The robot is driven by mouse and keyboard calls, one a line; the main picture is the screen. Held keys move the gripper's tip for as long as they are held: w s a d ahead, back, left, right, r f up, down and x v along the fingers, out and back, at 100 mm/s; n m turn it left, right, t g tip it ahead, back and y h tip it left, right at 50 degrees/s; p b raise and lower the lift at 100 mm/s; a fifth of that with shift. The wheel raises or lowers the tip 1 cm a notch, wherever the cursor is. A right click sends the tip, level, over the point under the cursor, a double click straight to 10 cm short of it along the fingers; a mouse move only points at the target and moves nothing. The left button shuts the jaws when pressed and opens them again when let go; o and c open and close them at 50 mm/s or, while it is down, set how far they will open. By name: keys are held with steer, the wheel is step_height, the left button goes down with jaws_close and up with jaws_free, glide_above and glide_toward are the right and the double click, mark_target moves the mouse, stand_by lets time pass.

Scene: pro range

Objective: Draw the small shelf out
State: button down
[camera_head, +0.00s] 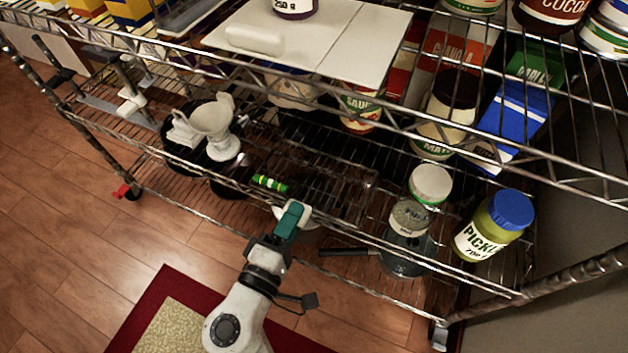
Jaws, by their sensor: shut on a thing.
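A small dark wire shelf (328,183) appears to lie within the lower tier of the metal rack, but its outline is hard to separate from the wires around it. My gripper (293,213), teal and white, is at the front edge of this lower tier. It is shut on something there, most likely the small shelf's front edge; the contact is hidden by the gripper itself. A green-and-white striped piece (270,183) lies just behind and left of my gripper.
The upper tier (325,93) overhangs the area. The wooden floor (60,200) is clear at left; a red-bordered rug (165,310) lies in front.

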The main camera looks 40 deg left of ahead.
steer(key=p+v, duration=0.2)
steer(key=v, duration=1.8)
stand_by(1.2)
steer(key=shift+d+r, duration=0.1)
steer(key=shift+d, duration=0.05)
